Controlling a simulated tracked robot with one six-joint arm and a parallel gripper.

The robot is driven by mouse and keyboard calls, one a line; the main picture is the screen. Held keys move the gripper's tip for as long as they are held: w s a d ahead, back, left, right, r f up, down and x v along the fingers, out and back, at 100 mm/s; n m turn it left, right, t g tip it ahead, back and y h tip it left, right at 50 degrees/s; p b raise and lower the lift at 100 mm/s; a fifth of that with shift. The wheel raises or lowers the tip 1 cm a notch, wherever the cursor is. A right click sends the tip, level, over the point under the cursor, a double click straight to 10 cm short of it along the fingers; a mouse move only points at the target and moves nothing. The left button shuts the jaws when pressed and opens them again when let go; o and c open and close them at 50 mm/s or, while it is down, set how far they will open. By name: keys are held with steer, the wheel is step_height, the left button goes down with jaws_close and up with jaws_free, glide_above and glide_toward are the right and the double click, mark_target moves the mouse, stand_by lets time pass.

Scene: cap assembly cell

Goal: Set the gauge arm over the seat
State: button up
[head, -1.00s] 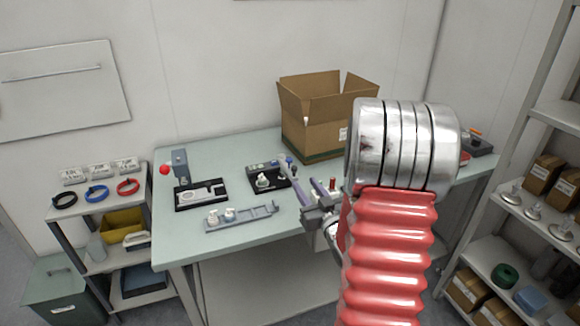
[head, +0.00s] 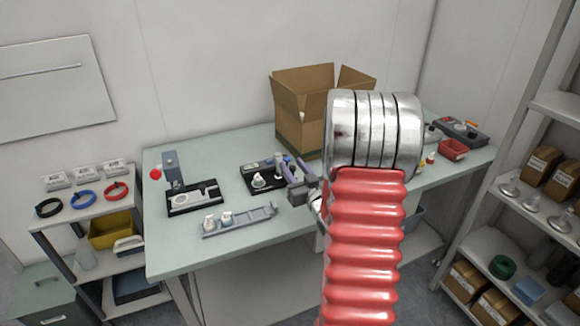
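A black fixture (head: 247,187) stands mid-table in the head view, with a pale round piece (head: 259,181) on it and a small grey block with a blue knob behind. I take this for the gauge and seat; its arm cannot be told apart clearly. My gripper (head: 292,164) is just right of this fixture, partly overlapping its right side in the picture. Its two fingers look apart, with nothing clearly seen between them. My own arm hides the table behind it.
A black-based press with a red ball (head: 155,174) stands at left. A grey rail (head: 240,222) with white caps lies in front. An open cardboard box (head: 302,135) stands behind my gripper. A red bin (head: 453,149) is at right.

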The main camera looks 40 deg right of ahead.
steer(key=shift+c, duration=0.3)
steer(key=shift+a, duration=0.1)
jaws_close()
steer(key=shift+d, duration=0.3)
steer(key=shift+a, duration=0.1)
